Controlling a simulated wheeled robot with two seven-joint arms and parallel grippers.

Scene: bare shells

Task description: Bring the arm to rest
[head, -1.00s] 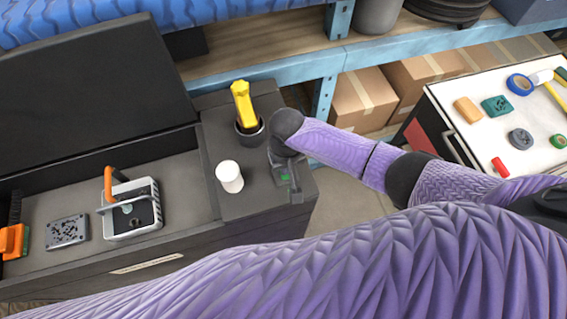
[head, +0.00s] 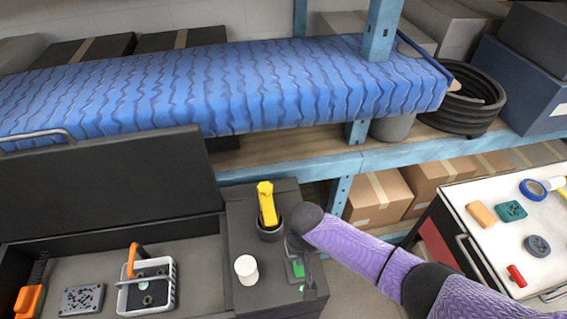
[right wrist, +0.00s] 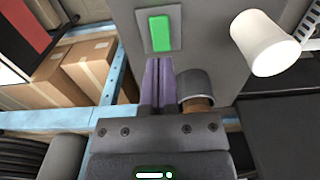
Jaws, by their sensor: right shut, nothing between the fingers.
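My right arm comes in from the right in the head view, with a purple sleeve and a dark wrist. My right gripper (head: 306,266) points down over the dark top at the right end of the workbench, beside a green switch (head: 298,269). In the right wrist view its fingers (right wrist: 163,68) are together and empty. The green switch (right wrist: 160,33) sits on a grey plate beyond the fingertips. I cannot tell whether the fingertips touch the plate. My left gripper is not in view.
A white cup (head: 246,269) and a dark pot (head: 270,232) holding a yellow tool (head: 267,203) stand close left of the gripper. A white caddy (head: 150,290) lies further left. A white-topped cabinet (head: 484,252) stands right; blue-framed shelving (head: 400,156) runs behind.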

